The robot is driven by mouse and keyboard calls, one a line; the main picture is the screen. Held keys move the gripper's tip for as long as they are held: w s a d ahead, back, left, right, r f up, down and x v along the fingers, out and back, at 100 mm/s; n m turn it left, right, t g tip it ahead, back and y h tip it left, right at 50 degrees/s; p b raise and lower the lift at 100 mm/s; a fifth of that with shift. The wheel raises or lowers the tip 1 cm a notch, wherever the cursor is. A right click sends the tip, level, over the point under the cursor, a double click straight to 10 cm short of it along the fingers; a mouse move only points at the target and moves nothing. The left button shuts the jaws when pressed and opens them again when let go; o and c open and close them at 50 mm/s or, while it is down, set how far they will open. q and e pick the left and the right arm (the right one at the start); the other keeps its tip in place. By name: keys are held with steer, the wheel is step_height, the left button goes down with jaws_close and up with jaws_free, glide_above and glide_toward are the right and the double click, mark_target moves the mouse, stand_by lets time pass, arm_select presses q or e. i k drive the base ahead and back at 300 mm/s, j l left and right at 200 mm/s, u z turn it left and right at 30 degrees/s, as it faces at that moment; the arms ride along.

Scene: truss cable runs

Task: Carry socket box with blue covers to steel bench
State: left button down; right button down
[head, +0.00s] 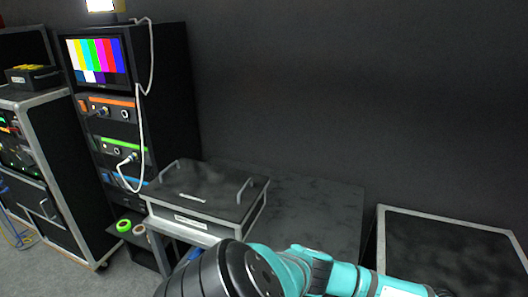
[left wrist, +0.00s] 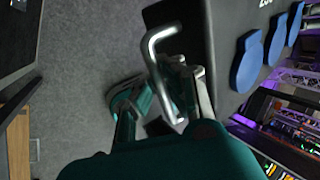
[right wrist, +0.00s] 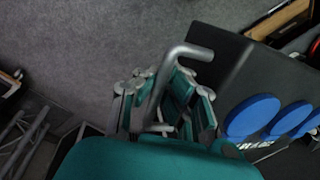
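The socket box (left wrist: 225,30) is a dark box with round blue covers (left wrist: 250,62) along one face in the left wrist view. It also shows in the right wrist view (right wrist: 235,85), again with blue covers (right wrist: 252,117). My left gripper (left wrist: 160,95) has its fingers on both sides of a bent silver handle (left wrist: 155,60) and looks shut on it. My right gripper (right wrist: 165,105) looks shut on a similar handle (right wrist: 180,52). The fingertips partly hide behind the handles. The head view shows neither the box nor my grippers. I cannot tell which surface is the steel bench.
In the head view a dark lidded case (head: 205,188) with handles stands beside a dark tabletop (head: 320,205). A metal-edged dark top (head: 450,245) is at the right. Equipment racks (head: 170,90) with a colour-bar screen stand left. Green tape (head: 123,226) lies low. Grey floor shows below.

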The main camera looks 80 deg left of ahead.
mark_target(326, 226)
steer(key=k+u, duration=0.15)
steer(key=u, duration=0.3)
steer(key=k+u, duration=0.1)
steer(key=u, duration=0.4)
steer(key=k+j+u, duration=0.1)
steer(key=u, duration=0.35)
